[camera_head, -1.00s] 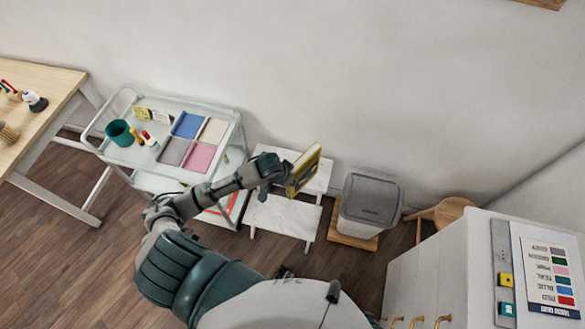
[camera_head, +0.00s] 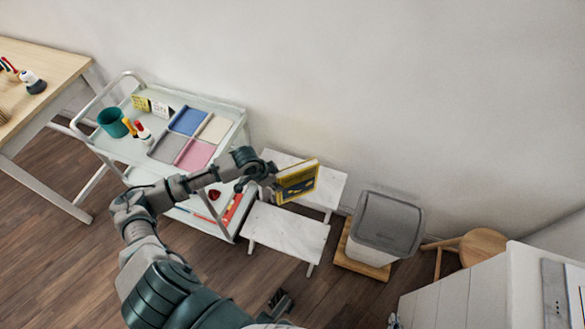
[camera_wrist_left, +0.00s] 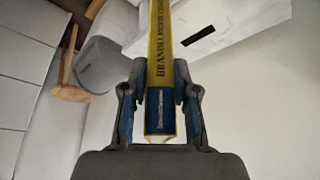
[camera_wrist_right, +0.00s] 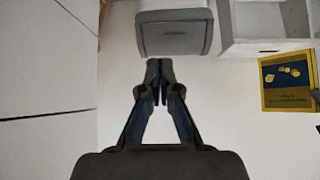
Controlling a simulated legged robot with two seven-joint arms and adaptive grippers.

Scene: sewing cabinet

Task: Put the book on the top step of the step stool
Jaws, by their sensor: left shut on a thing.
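The yellow book with a dark cover picture (camera_head: 297,182) is held upright, slightly tilted, in front of and over the top step of the white step stool (camera_head: 336,190). A gap below it cannot be judged. The stool's lower step (camera_head: 286,232) is bare. My left gripper (camera_head: 273,182) is shut on the book's spine edge. In the left wrist view the spine (camera_wrist_left: 160,45) stands between both fingers (camera_wrist_left: 160,100), with part of the stool (camera_wrist_left: 205,25) behind. My right gripper (camera_wrist_right: 158,75) is shut and empty; the book shows to its right (camera_wrist_right: 288,85).
A grey-lidded bin (camera_head: 388,225) stands right of the stool, with a round wooden stool (camera_head: 482,246) beyond. A trolley (camera_head: 230,104) with coloured trays stands left of the stool. A white cabinet (camera_head: 480,290) is at the lower right. The wall is behind.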

